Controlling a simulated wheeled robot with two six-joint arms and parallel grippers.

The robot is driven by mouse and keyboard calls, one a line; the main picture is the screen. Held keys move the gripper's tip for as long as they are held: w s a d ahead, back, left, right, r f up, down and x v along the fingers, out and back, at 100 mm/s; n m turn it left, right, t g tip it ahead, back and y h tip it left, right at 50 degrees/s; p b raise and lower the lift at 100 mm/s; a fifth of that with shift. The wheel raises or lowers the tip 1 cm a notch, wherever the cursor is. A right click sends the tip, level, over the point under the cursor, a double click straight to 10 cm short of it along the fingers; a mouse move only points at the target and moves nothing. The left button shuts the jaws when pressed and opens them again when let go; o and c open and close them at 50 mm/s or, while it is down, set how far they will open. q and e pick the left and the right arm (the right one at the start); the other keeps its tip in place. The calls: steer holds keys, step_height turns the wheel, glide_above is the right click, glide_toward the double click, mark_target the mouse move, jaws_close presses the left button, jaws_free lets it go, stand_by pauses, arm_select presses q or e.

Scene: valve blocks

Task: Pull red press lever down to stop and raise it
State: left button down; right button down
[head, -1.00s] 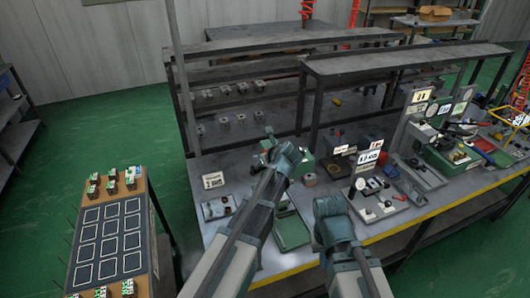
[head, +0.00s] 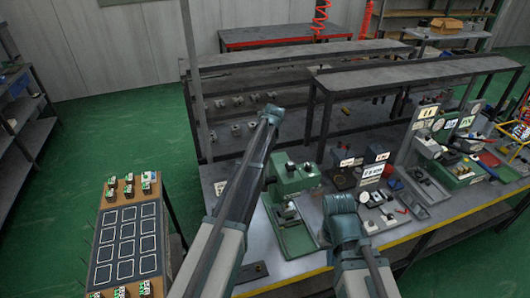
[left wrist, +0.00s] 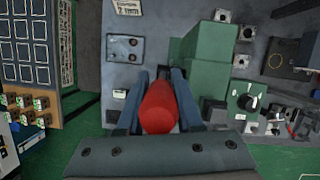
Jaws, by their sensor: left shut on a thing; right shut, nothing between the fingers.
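The red press lever's grip (left wrist: 158,108) shows in the left wrist view between the two fingers of my left gripper (left wrist: 158,100), which is shut on it. The green press (head: 296,176) stands on the bench in the head view, with its green base (head: 296,238) in front. It also shows in the left wrist view (left wrist: 207,60). In the head view my left gripper (head: 271,114) is raised above and left of the press head and hides the lever. My right gripper (head: 341,206) is shut and empty, right of the press base, its fingertips hard to make out.
Small signs and fixtures (head: 378,195) crowd the bench on the right. A dark rack (head: 122,240) with marked squares and several small green-and-white blocks stands at the left. Shelves (head: 395,78) rise behind the bench. Green floor lies between rack and bench.

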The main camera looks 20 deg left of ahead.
arm_select(q)
steer(key=shift+w+a, duration=0.1)
stand_by(0.3)
steer(key=c, duration=1)
jaws_free()
steer(key=o, duration=0.4)
steer(key=shift+w, duration=0.1)
steer(key=shift+r+p, duration=0.45)
steer(key=shift+p, duration=0.1)
steer(key=p+v, duration=0.2)
steer(key=shift+r, duration=0.3)
steer(key=s+d, duration=0.8)
steer(key=shift+s+d+f, duration=0.3)
steer(key=shift+s+d, duration=0.1)
